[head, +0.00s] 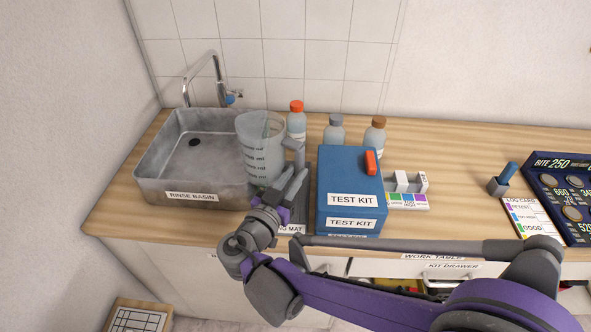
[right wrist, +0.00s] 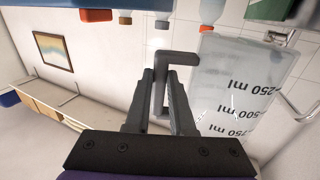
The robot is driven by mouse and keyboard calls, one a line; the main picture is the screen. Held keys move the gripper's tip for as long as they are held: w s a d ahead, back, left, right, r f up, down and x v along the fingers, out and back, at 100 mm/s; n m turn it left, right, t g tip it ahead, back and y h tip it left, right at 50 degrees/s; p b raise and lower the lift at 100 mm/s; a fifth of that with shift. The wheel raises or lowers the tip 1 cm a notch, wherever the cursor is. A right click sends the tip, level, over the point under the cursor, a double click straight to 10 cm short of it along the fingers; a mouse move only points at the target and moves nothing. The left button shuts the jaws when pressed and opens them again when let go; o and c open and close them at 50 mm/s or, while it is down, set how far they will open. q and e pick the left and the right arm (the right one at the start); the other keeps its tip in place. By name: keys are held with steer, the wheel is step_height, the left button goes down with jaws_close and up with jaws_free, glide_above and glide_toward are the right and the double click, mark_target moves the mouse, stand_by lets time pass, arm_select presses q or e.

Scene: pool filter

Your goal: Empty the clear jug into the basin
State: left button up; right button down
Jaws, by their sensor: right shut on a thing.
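The clear jug (head: 259,150) is a translucent measuring jug with dark ml marks, at the right edge of the basin in the head view. It looks close to upright there. My right gripper (head: 284,187) is shut on its grey handle, which shows between the fingers in the right wrist view (right wrist: 160,95). The jug body (right wrist: 232,85) is right of the fingers in that view. I cannot tell how much liquid it holds. The grey metal rinse basin (head: 165,188) is at the left, with its floor and drain visible and no clear water in it. My left gripper is not in view.
A tap (head: 208,75) stands behind the basin. Several bottles (head: 335,133) stand behind the jug. A blue test kit box (head: 350,178) stands close right of my right gripper. A dark mat (head: 300,210) lies partly hidden between them. The table (head: 460,190) has bare space farther right.

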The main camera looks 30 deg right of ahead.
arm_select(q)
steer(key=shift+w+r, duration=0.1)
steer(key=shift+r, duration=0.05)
arm_select(e)
steer(key=shift+r, duration=0.15)
